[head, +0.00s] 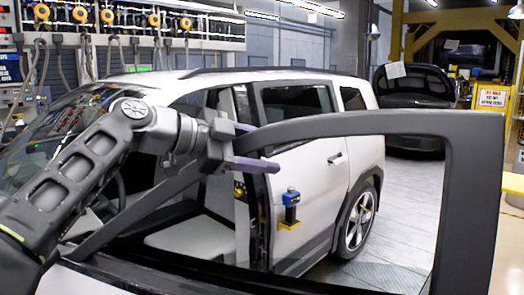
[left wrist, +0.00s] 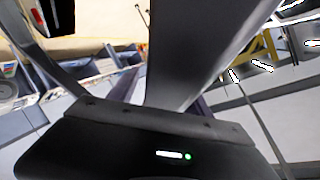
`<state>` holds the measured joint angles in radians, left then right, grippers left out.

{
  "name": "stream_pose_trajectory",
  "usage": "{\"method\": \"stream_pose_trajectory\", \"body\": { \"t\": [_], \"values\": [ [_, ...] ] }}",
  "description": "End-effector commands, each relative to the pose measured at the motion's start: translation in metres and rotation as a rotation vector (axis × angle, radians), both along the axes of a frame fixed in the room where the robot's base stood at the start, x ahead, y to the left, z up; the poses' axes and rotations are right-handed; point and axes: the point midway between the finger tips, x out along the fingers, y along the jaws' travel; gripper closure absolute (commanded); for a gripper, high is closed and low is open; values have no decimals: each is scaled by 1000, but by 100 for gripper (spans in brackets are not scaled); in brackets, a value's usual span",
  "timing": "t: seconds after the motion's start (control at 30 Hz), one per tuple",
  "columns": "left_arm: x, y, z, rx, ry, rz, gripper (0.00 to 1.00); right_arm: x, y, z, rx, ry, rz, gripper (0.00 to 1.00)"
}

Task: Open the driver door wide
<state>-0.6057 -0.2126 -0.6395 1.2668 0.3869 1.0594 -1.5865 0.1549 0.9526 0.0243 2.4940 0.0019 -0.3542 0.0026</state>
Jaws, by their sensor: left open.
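The driver door (head: 470,170) of the white car (head: 312,150) stands open, swung out from the body. Its dark window frame spans the foreground of the head view, and the seat shows through the doorway. My left gripper (head: 262,147) is at the top rail of this frame, near its front end. Its purple fingers are open, one above and one below the rail; I cannot tell whether they touch it. In the left wrist view a dark bar of the frame (left wrist: 195,50) runs up from the gripper body. My right gripper is in neither view.
A small blue device on a yellow bracket (head: 290,205) is by the doorway. A dark car (head: 412,100) stands behind. A yellow gantry frame (head: 400,45) and a sign (head: 491,97) are at right. Hose reels (head: 107,17) hang at back left. Bare floor (head: 408,200) lies beyond the door.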

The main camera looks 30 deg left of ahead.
Motion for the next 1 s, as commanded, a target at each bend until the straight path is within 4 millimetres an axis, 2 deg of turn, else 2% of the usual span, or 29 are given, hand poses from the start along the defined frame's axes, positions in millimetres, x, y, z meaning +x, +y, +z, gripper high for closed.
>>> {"method": "stream_pose_trajectory", "body": {
  "t": [0.17, 0.4, 0.6, 1.0],
  "values": [
    [-11, 7, 3, 0, -2, 0, 43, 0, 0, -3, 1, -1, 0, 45],
    [-42, 27, 15, -1, -4, 3, 43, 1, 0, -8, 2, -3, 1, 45],
    [-61, 38, 22, -1, -2, 1, 43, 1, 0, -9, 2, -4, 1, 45],
    [-63, 39, 23, -1, -1, 0, 43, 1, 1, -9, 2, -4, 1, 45]
  ]
}}
